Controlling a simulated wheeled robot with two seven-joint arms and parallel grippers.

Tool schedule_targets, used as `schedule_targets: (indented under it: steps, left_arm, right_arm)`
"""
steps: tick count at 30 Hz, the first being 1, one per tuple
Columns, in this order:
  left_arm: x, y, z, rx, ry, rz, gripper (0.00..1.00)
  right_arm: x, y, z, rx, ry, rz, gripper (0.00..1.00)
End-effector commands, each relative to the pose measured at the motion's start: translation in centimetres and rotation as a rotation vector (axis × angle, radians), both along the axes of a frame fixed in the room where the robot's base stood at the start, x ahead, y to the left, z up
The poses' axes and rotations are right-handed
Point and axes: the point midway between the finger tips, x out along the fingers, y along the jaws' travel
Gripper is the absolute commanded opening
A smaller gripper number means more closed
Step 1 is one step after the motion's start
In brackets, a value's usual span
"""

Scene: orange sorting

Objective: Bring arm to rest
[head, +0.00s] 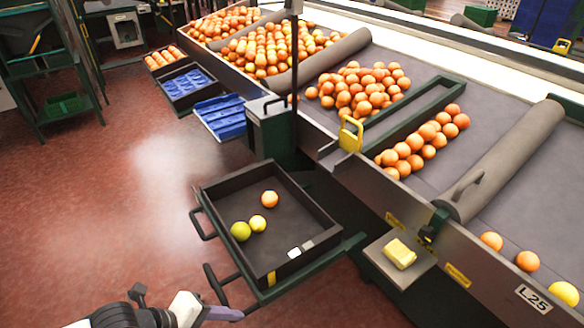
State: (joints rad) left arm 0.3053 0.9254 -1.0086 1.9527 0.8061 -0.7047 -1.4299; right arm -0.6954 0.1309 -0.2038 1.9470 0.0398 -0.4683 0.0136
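My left arm comes in at the bottom left edge, and its gripper (212,312) is low in the head view, just left of the dark tray cart's near corner. A purple-grey finger points right; the picture edge cuts off part of the gripper, so I cannot tell if it is open or shut. Nothing is visibly held. My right arm and gripper are not in view.
A sorting conveyor (440,192) with many oranges runs along the right. A yellow block (399,253) sits on a small side shelf. Black handles (203,224) stick out from the cart's left side. Blue trays (221,117) stand behind. The red floor (110,210) at left is clear.

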Motion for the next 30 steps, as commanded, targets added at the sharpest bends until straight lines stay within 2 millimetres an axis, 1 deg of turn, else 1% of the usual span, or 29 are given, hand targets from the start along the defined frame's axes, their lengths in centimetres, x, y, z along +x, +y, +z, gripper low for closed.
schedule_targets:
  steps: [1,4,8,11,13,14,15,17,18,20,21,25,27,30]
  left_arm:
    - [-0.4,-1.3,-0.2,-0.042,0.017,0.041,0.47]
    - [-0.5,-3.2,-0.2,-0.127,0.047,0.143,0.47]
    - [-0.6,-5.6,-0.2,-0.263,0.106,0.322,0.47]
    - [-0.8,-7.0,-0.4,-0.402,0.179,0.526,0.47]
    - [-1.1,-7.2,-0.9,-0.516,0.249,0.721,0.47]
    - [-1.3,-7.0,-1.2,-0.564,0.280,0.815,0.47]
    - [-1.7,-6.4,-1.8,-0.626,0.321,0.941,0.47]
    - [-2.6,-5.0,-3.0,-0.703,0.376,1.125,0.47]
    - [-3.3,-3.9,-3.8,-0.746,0.406,1.240,0.47]
    - [-4.6,-2.2,-5.0,-0.797,0.440,1.396,0.47]
    - [-5.6,-1.1,-5.7,-0.823,0.457,1.485,0.47]
    - [-8.1,1.6,-7.4,-0.873,0.483,1.684,0.47]
    - [-8.8,2.3,-7.8,-0.885,0.488,1.732,0.47]
    - [-9.0,2.7,-7.9,-0.890,0.489,1.753,0.47]
  right_arm:
    - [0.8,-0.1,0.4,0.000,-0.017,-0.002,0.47]
    - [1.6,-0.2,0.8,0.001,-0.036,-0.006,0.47]
    - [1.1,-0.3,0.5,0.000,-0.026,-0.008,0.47]
    - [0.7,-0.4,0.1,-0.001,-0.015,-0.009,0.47]
    - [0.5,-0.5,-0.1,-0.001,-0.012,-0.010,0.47]
    - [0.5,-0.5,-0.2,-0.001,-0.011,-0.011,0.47]
    - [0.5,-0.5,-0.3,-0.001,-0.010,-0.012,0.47]
    - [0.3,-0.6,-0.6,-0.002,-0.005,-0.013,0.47]
    - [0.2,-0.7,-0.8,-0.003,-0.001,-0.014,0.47]
    - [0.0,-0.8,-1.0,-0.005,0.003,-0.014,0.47]
    - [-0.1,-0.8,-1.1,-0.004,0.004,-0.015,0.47]
    - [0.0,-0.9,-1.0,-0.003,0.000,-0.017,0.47]
    - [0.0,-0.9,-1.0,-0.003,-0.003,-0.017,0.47]
    - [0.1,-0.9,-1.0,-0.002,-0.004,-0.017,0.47]
